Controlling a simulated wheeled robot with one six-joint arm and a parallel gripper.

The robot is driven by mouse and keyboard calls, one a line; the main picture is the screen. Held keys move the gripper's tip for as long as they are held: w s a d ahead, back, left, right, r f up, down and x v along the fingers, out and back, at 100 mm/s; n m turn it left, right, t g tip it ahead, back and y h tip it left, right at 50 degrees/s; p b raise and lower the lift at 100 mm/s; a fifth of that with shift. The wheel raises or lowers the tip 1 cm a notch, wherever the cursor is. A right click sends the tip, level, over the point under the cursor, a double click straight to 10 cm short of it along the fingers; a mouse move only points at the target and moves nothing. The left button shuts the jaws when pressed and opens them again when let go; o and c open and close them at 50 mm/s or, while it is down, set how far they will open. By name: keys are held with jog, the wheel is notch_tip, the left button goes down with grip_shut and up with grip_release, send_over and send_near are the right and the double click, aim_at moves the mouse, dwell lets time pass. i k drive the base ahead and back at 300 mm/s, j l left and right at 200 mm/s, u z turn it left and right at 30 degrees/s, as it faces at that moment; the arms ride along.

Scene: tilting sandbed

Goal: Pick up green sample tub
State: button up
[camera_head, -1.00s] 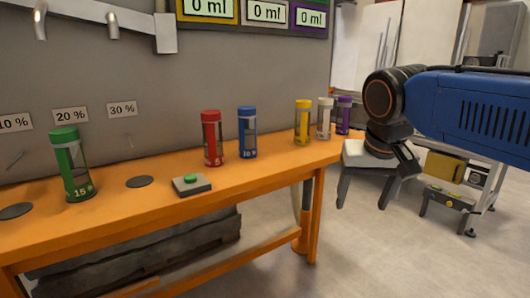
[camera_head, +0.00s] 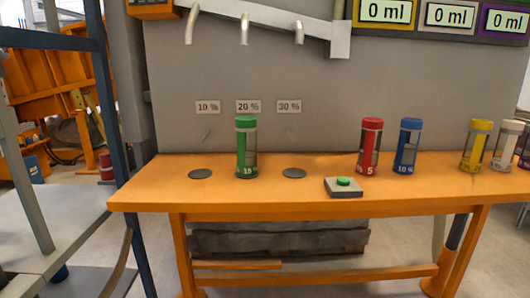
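The green sample tub (camera_head: 246,148) stands upright on the orange bench, below the 20 % label. It has a green lid and a green band at its base with a number on it. Dark round pads lie on the bench to its left (camera_head: 200,174) and right (camera_head: 293,173). My gripper is outside the current head view, so its state does not show.
Yellow (camera_head: 475,146), white and purple tubs stand farther right. Metal spouts (camera_head: 245,28) hang above the orange bench (camera_head: 220,197). A blue post (camera_head: 118,140) stands left.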

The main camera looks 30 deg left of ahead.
aim_at(246, 127)
jog(key=u, duration=1.35)
